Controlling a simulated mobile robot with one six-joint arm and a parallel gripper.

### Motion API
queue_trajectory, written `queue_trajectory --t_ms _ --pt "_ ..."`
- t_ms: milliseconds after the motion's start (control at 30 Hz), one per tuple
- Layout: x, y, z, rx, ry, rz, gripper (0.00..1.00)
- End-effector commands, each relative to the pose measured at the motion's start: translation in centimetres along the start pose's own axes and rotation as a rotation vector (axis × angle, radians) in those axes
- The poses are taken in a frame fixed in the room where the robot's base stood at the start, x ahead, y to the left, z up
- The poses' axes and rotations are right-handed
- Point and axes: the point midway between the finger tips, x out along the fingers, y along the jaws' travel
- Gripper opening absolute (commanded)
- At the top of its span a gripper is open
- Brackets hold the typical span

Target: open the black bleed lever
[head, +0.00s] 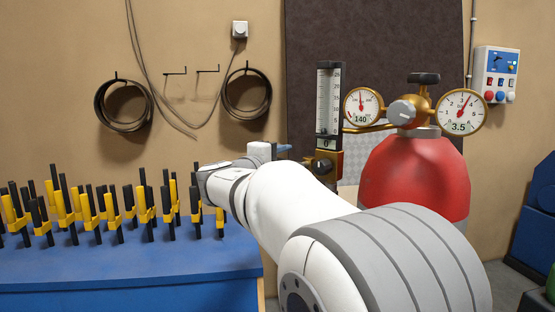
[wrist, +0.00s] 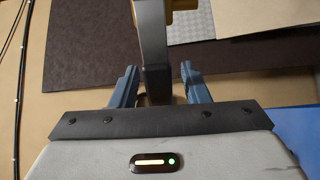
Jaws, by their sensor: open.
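My gripper (head: 284,150) is open, its blue fingers pointing right, just left of the flowmeter column (head: 329,98). Under the column is a brass block (head: 327,160) with a small dark part on its front; I cannot tell whether this is the black bleed lever.
A red cylinder (head: 420,172) with two gauges stands right of the block, joined to it by a brass pipe. A blue bench (head: 130,280) with several black and yellow clamps (head: 83,207) lies at left. A dark board (head: 300,60) is behind.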

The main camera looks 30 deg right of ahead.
Motion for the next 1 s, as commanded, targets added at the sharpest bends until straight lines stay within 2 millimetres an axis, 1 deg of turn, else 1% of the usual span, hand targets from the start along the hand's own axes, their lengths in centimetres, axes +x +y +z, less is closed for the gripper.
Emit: queue_trajectory --t_ms 267,367,800,1000 --pt "0.25 -0.01 -0.03 0.001 0.002 0.000 0.42" --pt "0.24 -0.01 -0.03 0.001 0.002 0.000 0.35" --pt "0.20 -0.03 -0.04 0.001 0.002 -0.001 0.00" --pt "0.19 -0.04 -0.05 0.001 0.002 -0.001 0.00"
